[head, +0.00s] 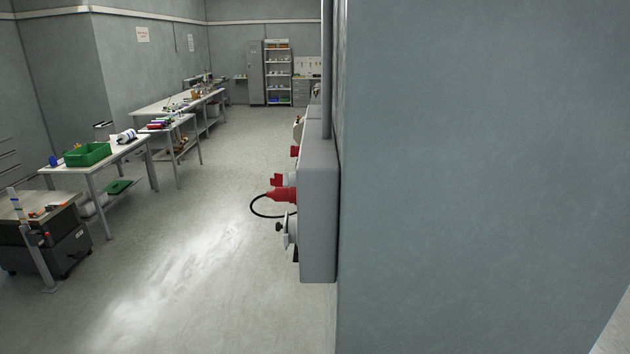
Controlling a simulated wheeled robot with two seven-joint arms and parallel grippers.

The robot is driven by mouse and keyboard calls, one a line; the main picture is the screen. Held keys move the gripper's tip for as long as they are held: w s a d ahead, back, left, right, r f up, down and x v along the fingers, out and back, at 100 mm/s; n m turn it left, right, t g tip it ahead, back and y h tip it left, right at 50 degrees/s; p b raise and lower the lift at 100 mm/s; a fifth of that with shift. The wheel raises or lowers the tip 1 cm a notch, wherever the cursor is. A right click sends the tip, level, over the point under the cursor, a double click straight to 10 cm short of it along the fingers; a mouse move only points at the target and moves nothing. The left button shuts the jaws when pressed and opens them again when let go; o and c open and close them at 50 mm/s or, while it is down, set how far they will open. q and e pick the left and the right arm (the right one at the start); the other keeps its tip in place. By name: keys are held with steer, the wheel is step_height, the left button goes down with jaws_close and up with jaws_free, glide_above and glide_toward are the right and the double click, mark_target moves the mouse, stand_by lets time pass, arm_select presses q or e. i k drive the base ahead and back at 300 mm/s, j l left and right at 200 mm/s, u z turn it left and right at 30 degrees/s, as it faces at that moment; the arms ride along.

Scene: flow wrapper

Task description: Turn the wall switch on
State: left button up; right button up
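A grey electrical box (319,215) is mounted on the wall near the middle of the head view, seen from its side. Red sockets or plugs (283,195) stick out from its front face, with a black cable looping from one. A dark knob on a light plate (287,230) juts out lower on the same face; I cannot tell whether this is the wall switch or which position it is in. The box's front face is mostly hidden by the angle. Neither of my grippers is in view.
A large grey wall (480,180) fills the right side, close to me. Workbenches (110,153) with a green bin (87,154) line the left wall. A dark wheeled cart (45,240) stands at lower left. The floor (190,260) between is clear.

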mark_target(294, 151)
steer(key=i+j+z, duration=0.1)
steer(key=j+z, duration=0.15)
steer(key=j, duration=0.45)
steer(key=i+j+z, duration=0.1)
steer(key=j+z, duration=0.15)
steer(key=j, duration=0.45)
